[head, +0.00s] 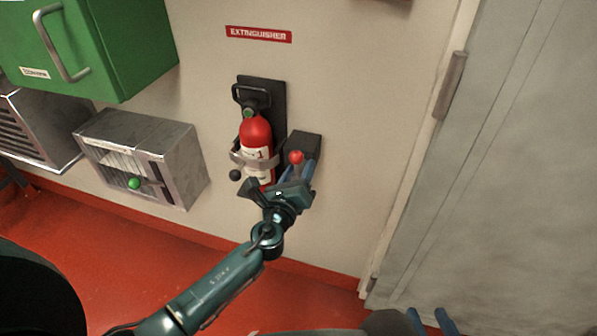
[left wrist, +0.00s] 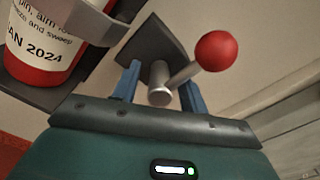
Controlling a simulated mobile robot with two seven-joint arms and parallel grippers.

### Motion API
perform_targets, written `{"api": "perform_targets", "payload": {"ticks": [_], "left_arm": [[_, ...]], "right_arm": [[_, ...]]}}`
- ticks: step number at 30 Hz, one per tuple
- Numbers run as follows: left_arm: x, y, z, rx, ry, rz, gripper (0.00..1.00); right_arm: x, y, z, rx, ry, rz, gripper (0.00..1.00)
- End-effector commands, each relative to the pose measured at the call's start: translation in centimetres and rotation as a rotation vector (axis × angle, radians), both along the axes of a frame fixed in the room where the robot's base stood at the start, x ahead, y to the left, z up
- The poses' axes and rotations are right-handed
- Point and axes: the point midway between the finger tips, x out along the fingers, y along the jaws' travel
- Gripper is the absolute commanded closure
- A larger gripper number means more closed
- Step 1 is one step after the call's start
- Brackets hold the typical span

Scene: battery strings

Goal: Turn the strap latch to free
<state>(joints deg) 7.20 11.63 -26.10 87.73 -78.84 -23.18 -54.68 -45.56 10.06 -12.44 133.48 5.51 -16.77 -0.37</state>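A red fire extinguisher (head: 256,137) stands upright on a black wall bracket (head: 267,97), with a metal strap (head: 240,158) around its body. It shows partly in the left wrist view (left wrist: 40,45). Right of it is a dark wall box (head: 305,145) bearing a lever with a red ball knob (head: 296,157). In the left wrist view the knob (left wrist: 216,51) points up and right from a metal hub (left wrist: 160,92). My left gripper (left wrist: 162,85) is open, its blue fingers either side of the hub with gaps. My right gripper (head: 430,321) is open and empty at the bottom edge.
A black ball (head: 235,175) sits at the strap's left side. A metal box with a green knob (head: 134,183) and a green cabinet (head: 140,45) are on the wall to the left. A grey door (head: 500,200) is at the right. The red floor (head: 130,245) looks clear.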

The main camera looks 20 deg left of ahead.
Motion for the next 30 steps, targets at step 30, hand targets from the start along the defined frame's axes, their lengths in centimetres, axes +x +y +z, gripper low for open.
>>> {"api": "perform_targets", "payload": {"ticks": [30], "left_arm": [[-12.7,0.4,-0.2,0.000,0.002,-0.001,0.57]], "right_arm": [[0.1,-0.1,0.0,-0.001,-0.015,-0.002,0.64]]}}
